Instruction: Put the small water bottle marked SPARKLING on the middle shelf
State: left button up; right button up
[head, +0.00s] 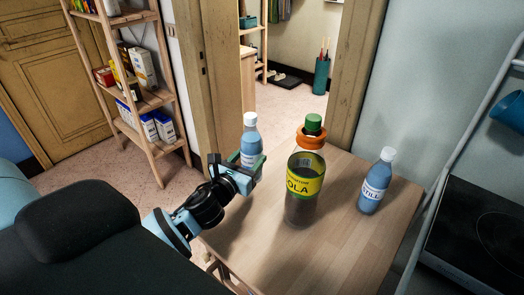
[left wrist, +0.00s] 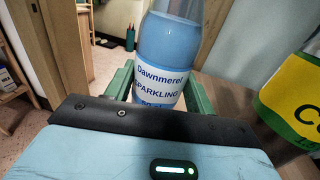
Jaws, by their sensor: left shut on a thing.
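The small blue water bottle with a white cap (head: 251,122) is upright in my left gripper (head: 248,168), by the back left side of the wooden table. In the left wrist view the bottle's label (left wrist: 158,84) reads SPARKLING. It stands between the green fingers, which are shut on it. Its base is hidden, so I cannot tell if it touches the table. The wooden shelf unit (head: 158,98) stands at the upper left, away from the gripper, with boxes on several levels. My right gripper is not in view.
A bottle with a yellow COLA label (head: 304,185) stands right of the gripper; a green cap and orange part show behind it. A blue STILL bottle (head: 374,188) stands farther right. The table's front right (head: 340,245) is clear. A door frame (head: 215,75) rises behind the gripper.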

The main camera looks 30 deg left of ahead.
pick_arm(q)
jog(key=shift+s+a+r, duration=0.1)
jog(key=shift+s+a, duration=0.05)
jog(key=shift+s, duration=0.4)
jog(key=shift+s+a+r, duration=0.1)
jog(key=shift+s, duration=0.4)
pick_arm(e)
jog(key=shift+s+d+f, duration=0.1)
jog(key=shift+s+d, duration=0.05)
